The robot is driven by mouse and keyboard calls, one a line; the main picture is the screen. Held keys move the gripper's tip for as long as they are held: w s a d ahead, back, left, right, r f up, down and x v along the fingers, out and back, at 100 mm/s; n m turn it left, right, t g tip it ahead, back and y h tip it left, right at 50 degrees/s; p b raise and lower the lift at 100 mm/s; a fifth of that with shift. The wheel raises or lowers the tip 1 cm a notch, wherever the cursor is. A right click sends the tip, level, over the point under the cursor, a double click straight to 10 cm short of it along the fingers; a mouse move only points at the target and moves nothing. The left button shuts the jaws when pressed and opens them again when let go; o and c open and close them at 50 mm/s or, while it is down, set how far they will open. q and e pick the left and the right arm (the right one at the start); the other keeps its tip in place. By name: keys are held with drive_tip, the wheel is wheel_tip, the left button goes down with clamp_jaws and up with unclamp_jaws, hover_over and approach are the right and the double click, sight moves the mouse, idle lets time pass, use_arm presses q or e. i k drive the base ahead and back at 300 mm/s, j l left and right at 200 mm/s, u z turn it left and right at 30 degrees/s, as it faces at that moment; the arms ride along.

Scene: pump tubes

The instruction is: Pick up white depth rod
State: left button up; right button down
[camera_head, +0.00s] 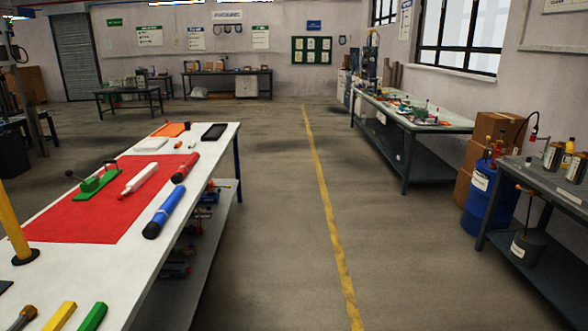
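A white rod-like piece (140,178) with a red tip lies on the red mat (75,215) on the white-topped table at left. It lies at a slant, between a green piece with a dark handle (98,181) and a blue tube. I take it for the white depth rod, though no label is readable. Neither of my grippers is in view.
Beside the rod lie a blue tube with black ends (171,207) and a red tube (185,168). A yellow post (15,225) stands at the table's left. A clear floor aisle with a yellow line (325,200) runs right of the table. A blue drum (479,198) stands at right.

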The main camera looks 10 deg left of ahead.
sight(140, 179)
drive_tip(key=i+j+u, duration=0.1)
drive_tip(key=i+u, duration=0.2)
drive_tip(key=i, duration=0.65)
drive_tip(key=i+l+u, duration=0.1)
drive_tip(key=i+u, duration=0.2)
drive_tip(key=i, duration=0.65)
